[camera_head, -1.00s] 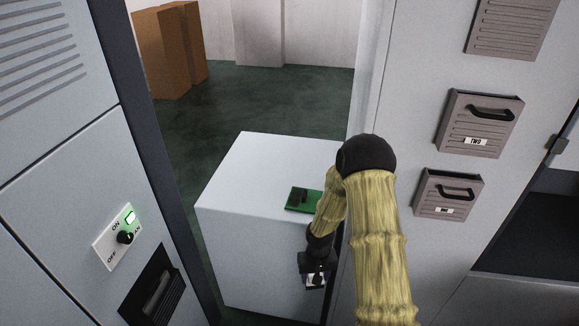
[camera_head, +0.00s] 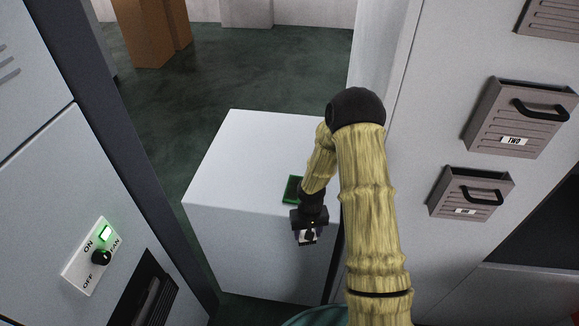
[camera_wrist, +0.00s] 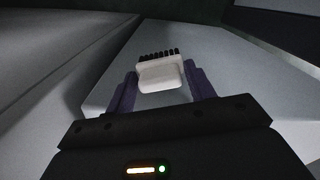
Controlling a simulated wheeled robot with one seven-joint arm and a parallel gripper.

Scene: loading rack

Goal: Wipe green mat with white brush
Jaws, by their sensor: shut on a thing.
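The green mat (camera_head: 292,188) lies on the top of a white block-shaped stand (camera_head: 246,160). My arm hides much of the mat in the head view. My gripper (camera_head: 308,232) is in front of the stand's front edge, nearer to me than the mat. In the wrist view, my gripper (camera_wrist: 161,80) is shut on the white brush (camera_wrist: 160,76), whose dark bristles point away from me. The brush shows only as a small pale patch in the head view. It appears apart from the mat.
A grey cabinet with a lit ON/OFF fan switch (camera_head: 97,255) stands at the left. A panel with grey drawers (camera_head: 516,117) stands close at the right. The left part of the stand's top is clear. Brown boxes (camera_head: 150,32) stand at the back.

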